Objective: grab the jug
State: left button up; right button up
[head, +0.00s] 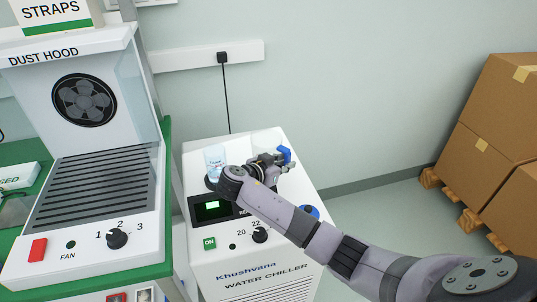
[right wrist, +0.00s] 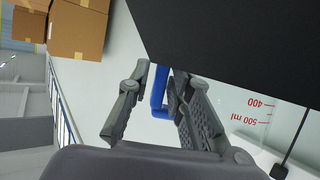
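The jug (head: 268,140) is a clear vessel with a blue handle, standing on top of the white water chiller (head: 290,181). My right gripper (head: 284,163) is at its handle side and hides part of it. In the right wrist view the red volume marks of the jug (right wrist: 258,111) show at the right. There the blue handle (right wrist: 159,103) lies between the two fingers of my right gripper (right wrist: 158,78), with a gap on the left finger's side. The fingers are apart. My left gripper is out of view.
A clear cup (head: 215,160) stands left of my right gripper on the chiller. A dust hood (head: 95,140) stands to the left. Cardboard boxes (head: 490,110) on pallets stand at the right. A large dark surface (right wrist: 230,40) blocks part of the right wrist view.

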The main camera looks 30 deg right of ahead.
jog(key=shift+x, duration=1)
jog(key=shift+a, duration=0.1)
grip_shut()
